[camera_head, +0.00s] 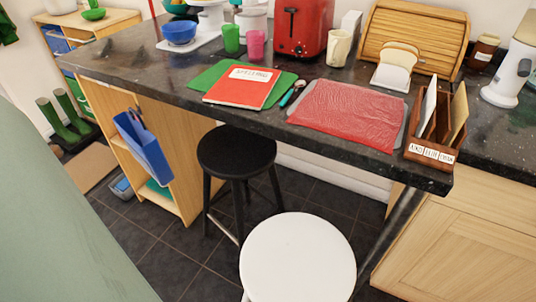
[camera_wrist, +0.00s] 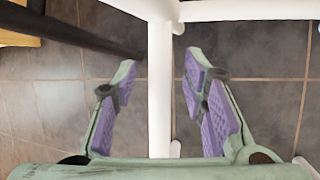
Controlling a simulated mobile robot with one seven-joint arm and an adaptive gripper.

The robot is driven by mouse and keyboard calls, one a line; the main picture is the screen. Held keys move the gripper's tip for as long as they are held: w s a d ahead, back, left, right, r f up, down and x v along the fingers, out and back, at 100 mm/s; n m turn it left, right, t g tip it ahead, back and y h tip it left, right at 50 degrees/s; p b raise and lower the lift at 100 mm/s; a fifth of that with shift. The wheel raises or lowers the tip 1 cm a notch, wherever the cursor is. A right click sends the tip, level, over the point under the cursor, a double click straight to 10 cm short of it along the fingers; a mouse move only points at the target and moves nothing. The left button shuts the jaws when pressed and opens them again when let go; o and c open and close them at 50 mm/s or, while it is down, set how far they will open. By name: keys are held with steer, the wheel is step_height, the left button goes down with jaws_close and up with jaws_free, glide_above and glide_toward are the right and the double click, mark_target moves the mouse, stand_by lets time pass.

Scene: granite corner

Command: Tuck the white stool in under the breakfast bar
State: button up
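The white stool (camera_head: 297,262) stands in front of the breakfast bar (camera_head: 118,66), at the bottom of the head view. Its round seat is out from under the dark worktop; most of its legs are hidden or out of frame. In the wrist view, a white upright leg of the stool (camera_wrist: 160,100) lies between the fingers of my gripper (camera_wrist: 157,65), below a white crossbar. The green fingers with purple pads are spread, with gaps showing on both sides of the leg. My gripper is not recognisable in the head view.
A black stool (camera_head: 237,153) stands left of the white stool, partly under the bar. A slanted metal support leg (camera_head: 395,232) is at right. A wooden shelf unit (camera_head: 185,140) with a blue holder is under the bar's left end. Dark tiled floor (camera_head: 190,245) is clear between.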

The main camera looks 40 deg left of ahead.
steer(key=shift+w+a+f, duration=0.1)
steer(key=shift+a+f, duration=0.05)
steer(key=shift+f, duration=0.2)
jaws_close()
stand_by(0.4)
stand_by(0.6)
